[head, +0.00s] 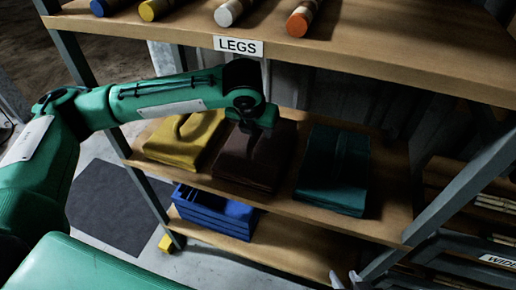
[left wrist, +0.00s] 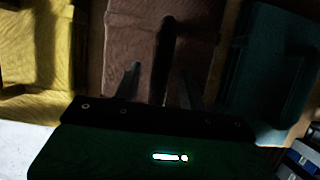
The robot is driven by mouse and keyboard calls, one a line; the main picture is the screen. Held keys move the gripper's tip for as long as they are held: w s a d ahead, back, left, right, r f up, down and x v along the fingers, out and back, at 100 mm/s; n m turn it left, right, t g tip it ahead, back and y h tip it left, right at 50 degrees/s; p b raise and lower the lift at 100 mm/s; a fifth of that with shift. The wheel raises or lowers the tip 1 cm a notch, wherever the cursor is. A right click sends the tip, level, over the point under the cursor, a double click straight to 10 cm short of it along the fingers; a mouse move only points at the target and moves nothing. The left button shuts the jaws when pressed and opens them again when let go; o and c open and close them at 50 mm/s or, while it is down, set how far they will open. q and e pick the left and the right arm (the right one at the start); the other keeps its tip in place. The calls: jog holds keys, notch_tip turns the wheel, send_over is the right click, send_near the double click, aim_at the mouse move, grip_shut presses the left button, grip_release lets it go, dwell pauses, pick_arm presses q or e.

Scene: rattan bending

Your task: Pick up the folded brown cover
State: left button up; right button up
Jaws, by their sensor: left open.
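The folded brown cover (head: 248,160) lies on the middle shelf between a yellow and a teal cover. It fills the middle of the left wrist view (left wrist: 122,35), with a raised dark fold (left wrist: 164,52) along it. My left gripper (head: 256,130) is over the brown cover, its arm reaching in from the left. In the left wrist view its two fingers (left wrist: 160,88) are apart, one on each side of the fold. Whether they touch the cloth is hard to tell. Two pale fingertips of my right gripper (head: 346,281) show apart and empty at the bottom edge.
A yellow cover (head: 180,142) lies left and a teal cover (head: 334,175) right on the same shelf (head: 385,215). The upper board (head: 390,50), labelled LEGS, overhangs with several colour-tipped rods. A blue crate (head: 212,213) stands on the lower shelf.

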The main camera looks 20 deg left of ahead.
pick_arm(q)
jog(key=shift+w+f, duration=0.1)
jog(key=shift+f, duration=0.2)
jog(key=shift+c, duration=0.4)
grip_shut()
jog(key=shift+r, duration=0.15)
